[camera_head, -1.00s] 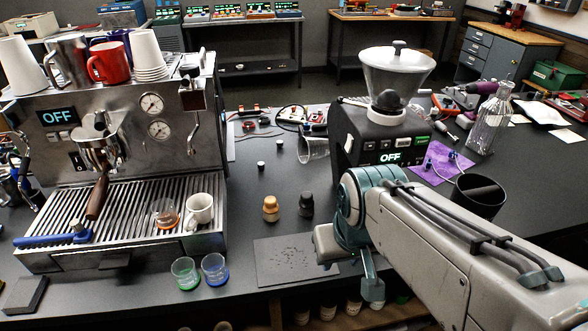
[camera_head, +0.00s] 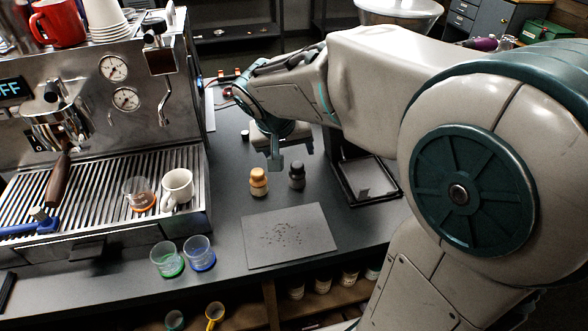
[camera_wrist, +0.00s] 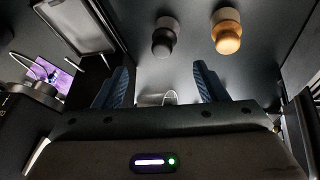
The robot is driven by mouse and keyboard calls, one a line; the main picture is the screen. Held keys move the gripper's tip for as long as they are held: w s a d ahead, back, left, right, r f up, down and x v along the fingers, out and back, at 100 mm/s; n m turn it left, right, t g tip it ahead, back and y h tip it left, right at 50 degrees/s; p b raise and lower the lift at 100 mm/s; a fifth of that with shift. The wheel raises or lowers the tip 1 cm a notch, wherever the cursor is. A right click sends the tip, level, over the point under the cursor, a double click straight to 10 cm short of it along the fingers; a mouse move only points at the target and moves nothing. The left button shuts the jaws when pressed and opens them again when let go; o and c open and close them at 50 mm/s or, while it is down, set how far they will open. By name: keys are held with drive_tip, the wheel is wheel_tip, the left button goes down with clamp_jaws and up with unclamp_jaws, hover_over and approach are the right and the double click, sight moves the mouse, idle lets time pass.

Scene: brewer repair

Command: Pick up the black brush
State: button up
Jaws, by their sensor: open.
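What looks like the black brush (camera_head: 297,176) is a small, dark, round-topped piece standing upright on the dark counter. It stands just right of a similar tan, wooden-looking piece (camera_head: 258,183). In the wrist view the black brush (camera_wrist: 163,40) is ahead of the fingers at top centre, with the tan piece (camera_wrist: 227,32) to its right. My gripper (camera_wrist: 162,88) is open, its two blue fingers apart and not around the brush. In the head view my gripper (camera_head: 277,152) hangs just behind the two pieces; one finger partly hides the other.
A mat with dark specks (camera_head: 291,240) lies in front of the pieces. A black tray (camera_head: 366,180) is on the right. The espresso machine (camera_head: 90,110) fills the left, with two small glasses (camera_head: 198,254) in front.

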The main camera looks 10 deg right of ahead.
sight(294, 166)
drive_tip(key=x, duration=0.6)
drive_tip(key=shift+w+a+p+x, duration=0.1)
drive_tip(key=shift+a+p+x, duration=0.05)
drive_tip(key=shift+x, duration=0.75)
drive_tip(key=shift+w+a+p+x, duration=0.1)
drive_tip(key=shift+p+x, duration=0.1)
drive_tip(key=shift+x, duration=0.65)
drive_tip(key=shift+w+a+p+x, duration=0.1)
drive_tip(key=shift+a+p+x, duration=0.05)
drive_tip(key=shift+x, duration=0.75)
drive_tip(key=c, duration=1.1)
